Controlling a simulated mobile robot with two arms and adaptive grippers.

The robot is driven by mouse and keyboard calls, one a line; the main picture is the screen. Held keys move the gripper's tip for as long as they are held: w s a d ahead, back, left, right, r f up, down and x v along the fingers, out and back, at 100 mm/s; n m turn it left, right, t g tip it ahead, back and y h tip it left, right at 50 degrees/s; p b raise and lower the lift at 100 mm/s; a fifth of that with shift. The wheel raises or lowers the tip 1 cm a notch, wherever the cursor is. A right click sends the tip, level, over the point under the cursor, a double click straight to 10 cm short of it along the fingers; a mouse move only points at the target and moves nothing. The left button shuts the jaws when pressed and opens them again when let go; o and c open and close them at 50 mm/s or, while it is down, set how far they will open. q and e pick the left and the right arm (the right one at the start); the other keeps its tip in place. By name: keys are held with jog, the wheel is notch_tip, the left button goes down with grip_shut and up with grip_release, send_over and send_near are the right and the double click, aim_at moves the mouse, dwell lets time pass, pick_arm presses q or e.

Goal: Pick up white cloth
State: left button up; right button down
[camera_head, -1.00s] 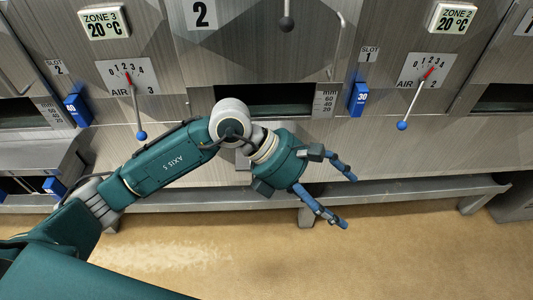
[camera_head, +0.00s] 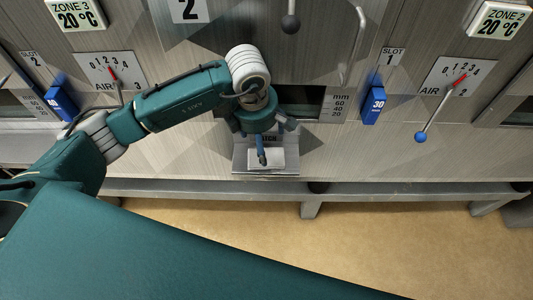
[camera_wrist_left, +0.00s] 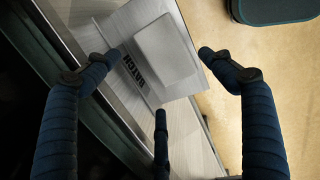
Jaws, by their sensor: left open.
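The white cloth (camera_head: 266,158) looks like a flat folded block on a small metal shelf (camera_head: 240,163) below the slot in the machine front. It shows clearly in the left wrist view (camera_wrist_left: 167,50), beside dark lettering that reads "BATCH". My left gripper (camera_head: 262,148) is above the shelf, its fingers pointing down at the cloth. In the left wrist view the blue fingers (camera_wrist_left: 162,65) are spread, with the cloth beyond and between their tips and nothing held. Whether any tip touches the cloth cannot be told. My right gripper is not in view.
A dark slot opening (camera_head: 299,101) sits just behind my left gripper, with a mm scale (camera_head: 338,105) beside it. A blue tag marked 30 (camera_head: 375,103) and a blue-knobbed lever (camera_head: 421,136) are to the right. A grey rail (camera_head: 400,188) runs below; the tan floor is clear.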

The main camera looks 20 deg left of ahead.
aim_at(266, 152)
pick_arm(q)
jog(key=shift+w+f, duration=0.1)
jog(key=shift+f, duration=0.35)
jog(key=shift+w+f, duration=0.1)
jog(key=shift+f, duration=0.2)
jog(key=f, duration=0.1)
jog(key=f+p, duration=0.1)
jog(key=f, duration=0.1)
jog(key=f+p, duration=0.1)
jog(key=shift+w+d+f, duration=0.2)
jog(key=shift+w, duration=0.05)
jog(key=shift+w+f, duration=0.1)
jog(key=shift+f, duration=0.25)
jog(key=shift+c, duration=0.8)
jog(key=c, duration=0.6)
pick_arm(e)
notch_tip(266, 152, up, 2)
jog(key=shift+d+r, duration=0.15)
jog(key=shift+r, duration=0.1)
